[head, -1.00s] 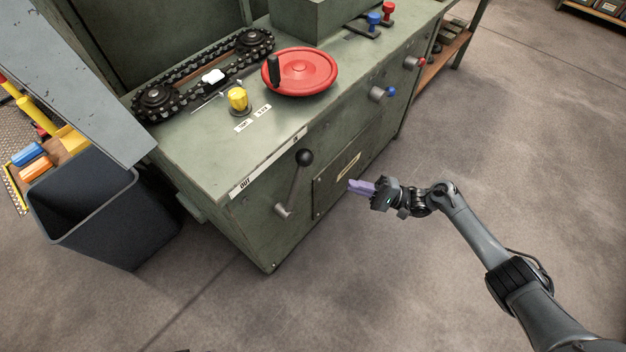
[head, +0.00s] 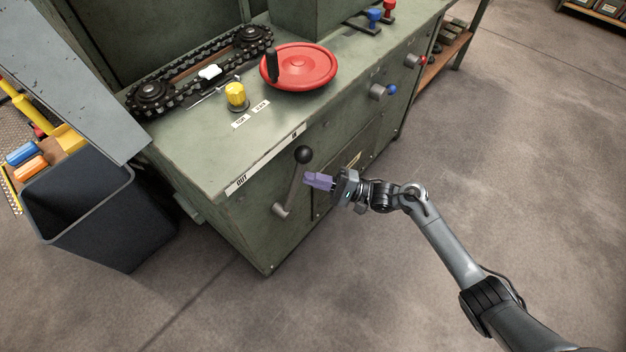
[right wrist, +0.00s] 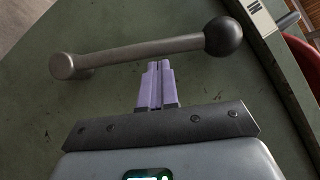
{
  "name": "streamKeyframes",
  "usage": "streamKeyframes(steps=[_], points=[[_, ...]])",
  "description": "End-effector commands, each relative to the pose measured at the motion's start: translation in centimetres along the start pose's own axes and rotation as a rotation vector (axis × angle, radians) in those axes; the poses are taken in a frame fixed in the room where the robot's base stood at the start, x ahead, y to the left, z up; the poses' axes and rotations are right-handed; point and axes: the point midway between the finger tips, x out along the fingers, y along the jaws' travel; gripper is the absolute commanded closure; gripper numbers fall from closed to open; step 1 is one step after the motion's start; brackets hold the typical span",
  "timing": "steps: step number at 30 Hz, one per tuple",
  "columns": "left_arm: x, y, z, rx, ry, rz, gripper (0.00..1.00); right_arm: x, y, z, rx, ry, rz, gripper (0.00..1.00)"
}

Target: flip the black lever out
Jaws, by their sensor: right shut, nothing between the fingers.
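The black lever is a grey metal arm (head: 291,187) with a black ball knob (head: 303,154), on the front of the green cabinet. It tilts up and slightly right from its pivot. The "OUT" end of the white label strip lies to its upper left. In the right wrist view the lever arm (right wrist: 150,49) crosses the picture, with the knob (right wrist: 223,37) at the right. My right gripper (head: 308,180) is shut and empty, its purple fingertips just right of the lever arm, below the knob. The fingertips (right wrist: 158,66) look close to the arm; I cannot tell whether they touch. My left gripper is out of view.
The green cabinet top (head: 205,165) holds a red handwheel (head: 300,68), a yellow knob (head: 236,97) and a chain drive (head: 200,70). Blue (head: 391,90) and red (head: 421,61) tipped handles protrude along the front. A dark bin (head: 105,225) stands left. The floor at right is clear.

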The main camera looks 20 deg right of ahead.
Motion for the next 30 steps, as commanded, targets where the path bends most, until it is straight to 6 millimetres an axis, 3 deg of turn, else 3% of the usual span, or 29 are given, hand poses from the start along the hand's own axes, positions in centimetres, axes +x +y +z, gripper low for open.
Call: streamKeyframes(steps=[16,30], points=[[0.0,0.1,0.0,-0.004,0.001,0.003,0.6,0.4,-0.1,0.4,0.0,0.0,0.0,1.0],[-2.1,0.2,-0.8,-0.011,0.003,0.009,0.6,0.9,-0.5,1.3,-0.058,0.0,0.037,1.0]])
